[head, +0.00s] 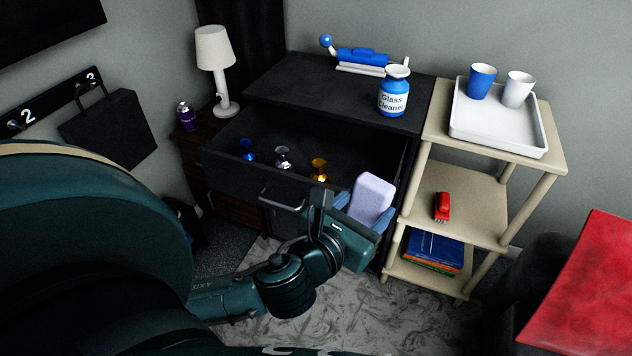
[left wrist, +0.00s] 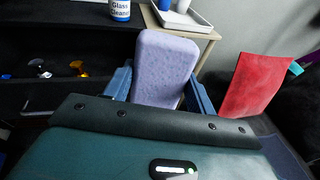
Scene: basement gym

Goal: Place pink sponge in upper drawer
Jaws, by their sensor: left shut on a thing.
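A pale lavender-looking sponge (head: 371,195) is upright between the blue fingers of my left gripper (head: 364,209). In the left wrist view the same sponge (left wrist: 164,68) rises from between the fingers (left wrist: 160,97); its lower end is hidden behind my gripper body. The upper drawer (head: 237,171) of the black cabinet is pulled open. Blue, silver and gold objects stand inside it. The gripper and sponge are near the drawer's front right corner, in front of the cabinet. My right gripper is not in view.
A glass cleaner bottle (head: 393,92) and a blue and white object (head: 362,57) are on the cabinet top (head: 300,80). A beige shelf (head: 470,200) with a white tray (head: 497,130) stands close on the right. The drawer's back right part looks clear.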

